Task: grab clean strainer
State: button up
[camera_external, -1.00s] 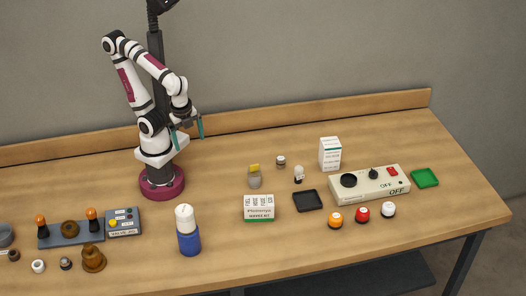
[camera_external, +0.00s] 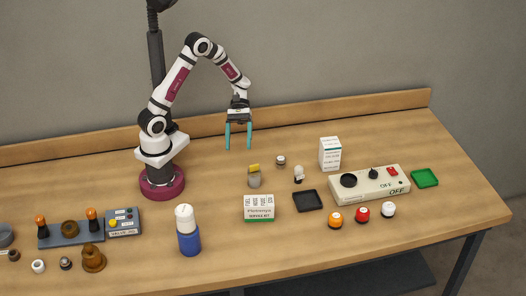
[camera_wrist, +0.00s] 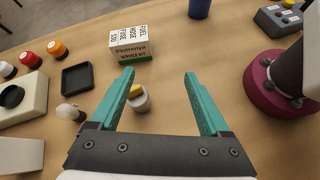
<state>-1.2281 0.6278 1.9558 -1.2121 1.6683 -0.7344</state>
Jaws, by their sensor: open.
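No part is labelled as the strainer; I cannot tell for certain which small part it is. One candidate is a small grey cylinder with a yellow top (camera_external: 254,178), standing upright behind the service kit box; it shows in the wrist view (camera_wrist: 139,100) beside the left finger, partly covered by it. Other small parts are a dark-and-white cylinder (camera_external: 281,161) and a white-headed part with a dark base (camera_external: 298,174). My gripper (camera_external: 238,148) is open and empty, pointing down above the table behind these parts.
The service kit box (camera_external: 259,208), black tray (camera_external: 307,201), white carton (camera_external: 330,154), switch panel (camera_external: 350,193) and green tray (camera_external: 424,178) stand around. A blue bottle with white top (camera_external: 189,240) is in front. Several coloured caps lie at right, and a valve block (camera_external: 70,234) at left.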

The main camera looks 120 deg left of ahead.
aim_at(255, 168)
jog(key=s+a+f+n+t+y, duration=0.1)
jog(key=s+a+f+n+t, duration=0.1)
jog(key=a+f+n+t, duration=0.4)
jog(key=shift+n+g+y, duration=0.3)
jog(key=shift+g, duration=0.3)
jog(key=x, duration=0.4)
jog(key=r+x, duration=0.1)
jog(key=x, duration=0.8)
jog(key=shift+w+d+r, duration=0.1)
jog(key=shift+w+d, duration=0.25)
jog(key=shift+w, duration=0.25)
grip_shut()
